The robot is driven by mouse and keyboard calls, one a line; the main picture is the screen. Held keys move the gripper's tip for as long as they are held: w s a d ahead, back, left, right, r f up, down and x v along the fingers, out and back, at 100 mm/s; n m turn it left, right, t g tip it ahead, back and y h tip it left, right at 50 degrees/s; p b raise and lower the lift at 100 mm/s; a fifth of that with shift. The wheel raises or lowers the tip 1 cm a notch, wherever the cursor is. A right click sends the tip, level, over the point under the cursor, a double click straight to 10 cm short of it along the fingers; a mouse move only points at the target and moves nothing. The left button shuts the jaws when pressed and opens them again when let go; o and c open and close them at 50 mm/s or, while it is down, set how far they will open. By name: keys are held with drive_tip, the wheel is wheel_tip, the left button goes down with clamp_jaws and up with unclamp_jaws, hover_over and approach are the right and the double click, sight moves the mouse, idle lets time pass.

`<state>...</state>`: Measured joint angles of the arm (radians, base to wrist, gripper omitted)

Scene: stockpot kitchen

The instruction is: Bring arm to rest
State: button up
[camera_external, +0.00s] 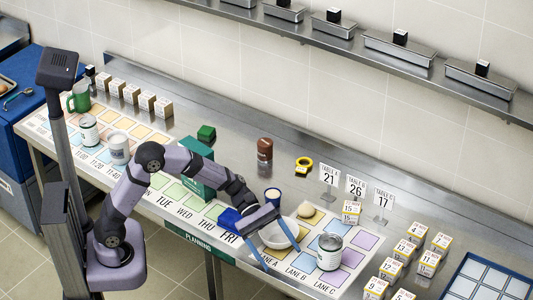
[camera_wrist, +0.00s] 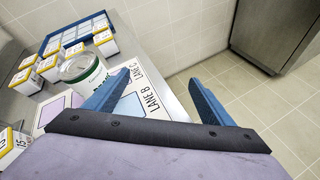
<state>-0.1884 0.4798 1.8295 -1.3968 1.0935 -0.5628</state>
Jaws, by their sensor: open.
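My gripper (camera_external: 283,260) is open at the front edge of the steel counter, over the lane mat (camera_external: 297,257). Its two blue fingers are spread and nothing shows between them. In the wrist view my gripper (camera_wrist: 158,79) has the mat's edge and the floor beyond its fingers. My arm is bent and reaches right over the counter. A white bowl (camera_external: 275,236) shows beside the fingers, partly covered by one of them. A white and green can (camera_external: 329,253) stands upright on the mat to the right; it also shows in the wrist view (camera_wrist: 82,68), left of the fingers.
Small labelled boxes (camera_external: 392,269) and a blue tray (camera_external: 485,279) are at the right. Number cards (camera_external: 356,186), a brown bottle (camera_external: 265,150) and a yellow roll (camera_external: 304,166) stand behind. A green box (camera_external: 196,174) is behind my arm. Floor lies open in front.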

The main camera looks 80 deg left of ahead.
drive_tip(key=s+a+f+m+g+y, duration=0.1)
drive_tip(key=s+f+m+g+y, duration=0.3)
drive_tip(key=s, duration=0.5)
drive_tip(key=s+a+f+m+g+y, duration=0.1)
drive_tip(key=s+a+f+m+y, duration=0.1)
drive_tip(key=s+f+m, duration=0.5)
drive_tip(key=s+a+f+m+y+b, duration=0.25)
drive_tip(key=s+a+m+y, duration=0.25)
drive_tip(key=s+a+m, duration=0.6)
wheel_tip(320, 180, up, 13)
drive_tip(key=s+d+n+p, duration=0.1)
drive_tip(key=n+p, duration=0.2)
drive_tip(key=p, duration=1.1)
drive_tip(key=shift+s+d+f+g+y, duration=0.15)
drive_tip(key=shift+s+g+y, duration=0.15)
drive_tip(key=shift+s, duration=0.1)
